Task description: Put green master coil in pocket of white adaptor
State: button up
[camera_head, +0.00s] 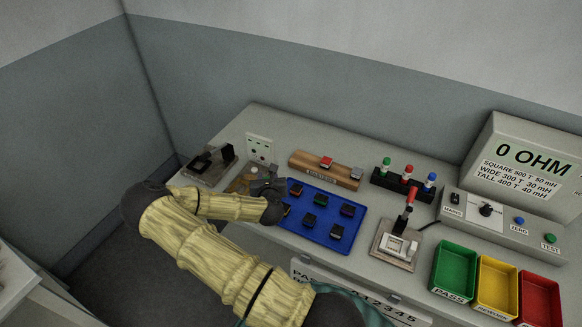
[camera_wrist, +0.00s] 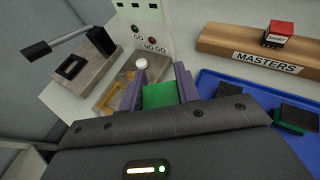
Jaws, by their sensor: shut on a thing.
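My gripper (camera_wrist: 161,84) is shut on a green coil (camera_wrist: 159,97), its purple-grey fingers on either side of it in the wrist view. The coil's underside is hidden. In the head view my gripper (camera_head: 268,186) is at the left end of the table, by the blue tray's left edge, and the coil is too small to make out there. A white frame-like piece, seemingly the white adaptor (camera_head: 397,244), sits on a fixture with a red-handled lever at the right, well apart from my gripper. Its pocket is too small to judge.
The wooden MASTERS block (camera_head: 309,170) bears a red coil (camera_head: 327,162) and a grey one. The blue tray (camera_head: 345,236) holds several dark parts. A lever fixture (camera_wrist: 85,75) and GO/NO GO panel (camera_wrist: 145,20) stand near my gripper. Green, yellow and red bins (camera_head: 540,300) are right.

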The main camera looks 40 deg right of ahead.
jog(key=s+a+f+n+t+y, duration=0.1)
jog(key=a+n+y, duration=0.4)
jog(key=a, duration=1.4)
jog(key=shift+s+a+f+n+t+y, duration=0.2)
jog(key=shift+s+f+n+t+y, duration=0.2)
jog(key=shift+s+f+y, duration=0.35)
jog(key=shift+w+r, duration=0.1)
jog(key=shift+w, duration=0.1)
jog(key=shift+d, duration=0.15)
